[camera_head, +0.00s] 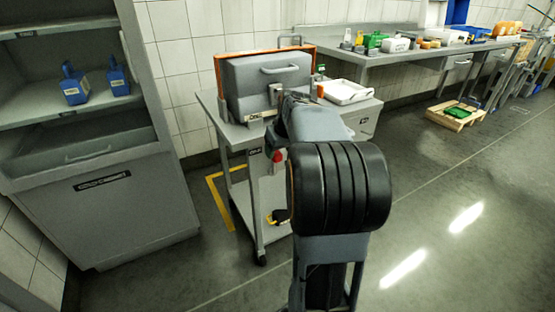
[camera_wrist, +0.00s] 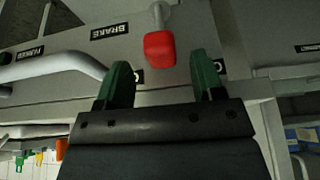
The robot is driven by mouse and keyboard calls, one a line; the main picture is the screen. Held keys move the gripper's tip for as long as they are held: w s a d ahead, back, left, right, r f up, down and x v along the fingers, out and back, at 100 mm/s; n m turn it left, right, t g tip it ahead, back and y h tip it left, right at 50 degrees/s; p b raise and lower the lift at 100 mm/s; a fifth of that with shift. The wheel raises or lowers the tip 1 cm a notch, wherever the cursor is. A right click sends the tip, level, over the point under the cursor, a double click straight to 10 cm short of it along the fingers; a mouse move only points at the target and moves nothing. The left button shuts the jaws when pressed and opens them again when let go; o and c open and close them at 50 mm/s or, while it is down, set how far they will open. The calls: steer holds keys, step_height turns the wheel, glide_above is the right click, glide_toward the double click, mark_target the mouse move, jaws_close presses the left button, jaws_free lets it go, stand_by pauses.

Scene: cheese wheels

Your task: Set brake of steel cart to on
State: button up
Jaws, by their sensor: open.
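The steel cart (camera_head: 255,134) stands against the tiled wall in the head view, with my arm reaching to its front. A red knob (camera_head: 278,155) shows on its front, left of my arm. In the wrist view the red knob (camera_wrist: 160,49) sits on the end of a short pale lever, near a black label reading BRAKE (camera_wrist: 109,31). My gripper (camera_wrist: 163,75) is open, its two green fingers apart, with the knob just beyond and between the fingertips. The fingers hold nothing. In the head view my arm hides the gripper. I cannot tell whether the fingers touch the knob.
A pale curved bar (camera_wrist: 60,66) lies left of the fingers. A grey cabinet (camera_head: 110,207) stands left. A long bench (camera_head: 375,57) stands back right.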

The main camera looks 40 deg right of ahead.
mark_target(277, 154)
steer(key=shift+b+x, duration=0.4)
steer(key=shift+x, duration=1.3)
jaws_close()
steer(key=shift+r, duration=0.1)
